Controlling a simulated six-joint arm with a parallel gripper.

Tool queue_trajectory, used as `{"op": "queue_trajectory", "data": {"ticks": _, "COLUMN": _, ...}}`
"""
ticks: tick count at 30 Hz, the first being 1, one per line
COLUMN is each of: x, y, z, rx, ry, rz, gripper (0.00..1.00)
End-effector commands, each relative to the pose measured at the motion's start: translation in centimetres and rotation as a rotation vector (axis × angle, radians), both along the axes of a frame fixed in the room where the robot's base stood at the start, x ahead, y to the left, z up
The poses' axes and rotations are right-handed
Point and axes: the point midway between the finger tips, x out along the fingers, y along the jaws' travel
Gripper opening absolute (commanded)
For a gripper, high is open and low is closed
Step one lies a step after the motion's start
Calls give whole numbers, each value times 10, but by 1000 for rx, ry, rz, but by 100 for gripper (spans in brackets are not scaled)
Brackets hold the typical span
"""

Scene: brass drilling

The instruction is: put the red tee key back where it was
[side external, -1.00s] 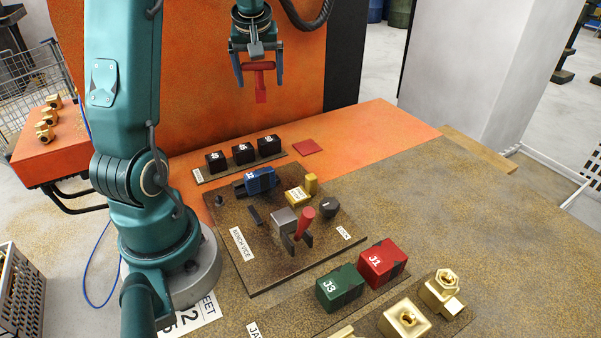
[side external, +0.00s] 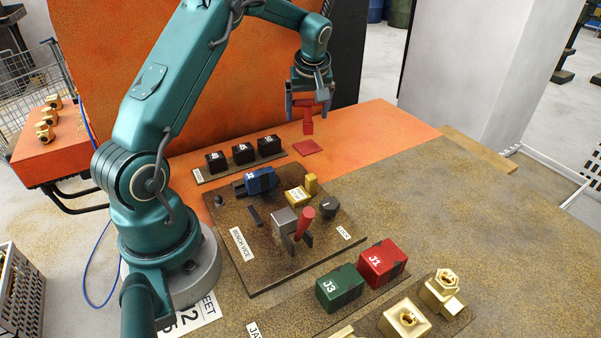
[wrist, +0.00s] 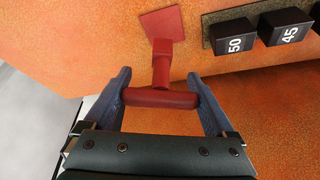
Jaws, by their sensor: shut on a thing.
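The red tee key (side external: 308,125) hangs from my gripper (side external: 307,107), stem down, in the side external view. In the wrist view my gripper (wrist: 161,98) is shut on the crossbar of the red tee key (wrist: 160,97), and the stem points away from the camera. A flat red square (side external: 307,147) lies bare on the orange bench top. It also shows in the wrist view (wrist: 162,22), just past the tip of the stem. The key is above the bench, near the square, and does not appear to touch it.
Black blocks marked 50 (wrist: 233,45) and 45 (wrist: 288,30) stand in a row beside the square. The bench vice board (side external: 270,270) carries a blue block (side external: 261,179) and a red-handled part (side external: 305,222). The orange surface right of the square is clear.

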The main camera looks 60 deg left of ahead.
Motion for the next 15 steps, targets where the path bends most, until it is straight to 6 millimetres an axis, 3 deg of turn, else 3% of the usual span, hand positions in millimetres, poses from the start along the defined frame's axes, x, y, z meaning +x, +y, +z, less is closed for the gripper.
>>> {"op": "queue_trajectory", "data": {"ticks": 7, "x": -1, "y": 0, "z": -33, "rx": 0, "ry": 2, "rz": 1, "gripper": 23}}
{"op": "queue_trajectory", "data": {"ticks": 15, "x": 0, "y": 0, "z": -37, "rx": 1, "ry": -2, "rz": 1, "gripper": 23}}
